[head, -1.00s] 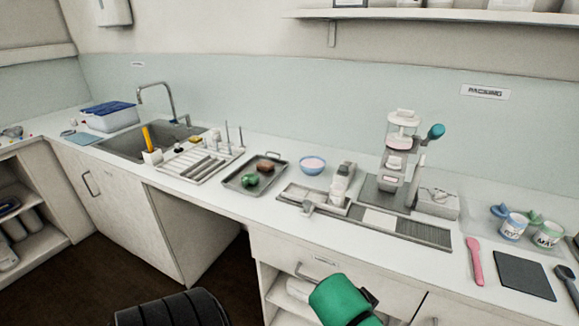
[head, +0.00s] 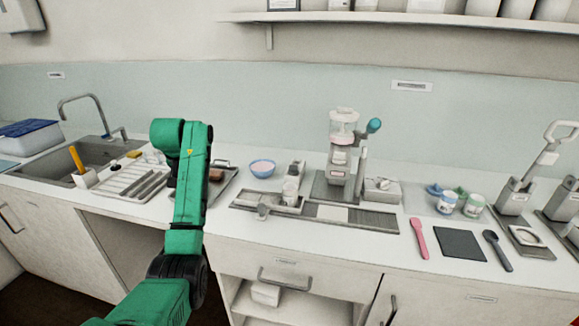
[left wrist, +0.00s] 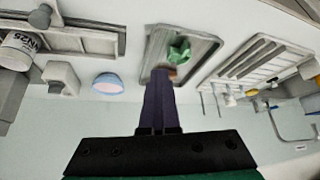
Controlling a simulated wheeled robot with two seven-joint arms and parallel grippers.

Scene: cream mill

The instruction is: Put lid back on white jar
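A white jar (head: 290,188) stands on the grey station left of the machine. The left wrist view shows it at the left edge, with a dark printed label (left wrist: 18,50). A small grey knobbed piece (head: 263,211) sits beside it, nearer the counter front; it also shows in the left wrist view (left wrist: 40,17). I cannot tell whether it is the lid. My left gripper (left wrist: 160,62) looks shut, with no held object visible, and points over the metal tray (left wrist: 208,50). In the head view my green arm hides its fingers. My right gripper is not in view.
The tray holds a green item (left wrist: 179,50) and a brown one (head: 215,174). A blue bowl (head: 262,167) stands right of it. A tall machine (head: 341,150) stands behind the station. Two labelled white tubs (head: 473,206) (head: 447,204) and a dark mat (head: 460,244) are farther right.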

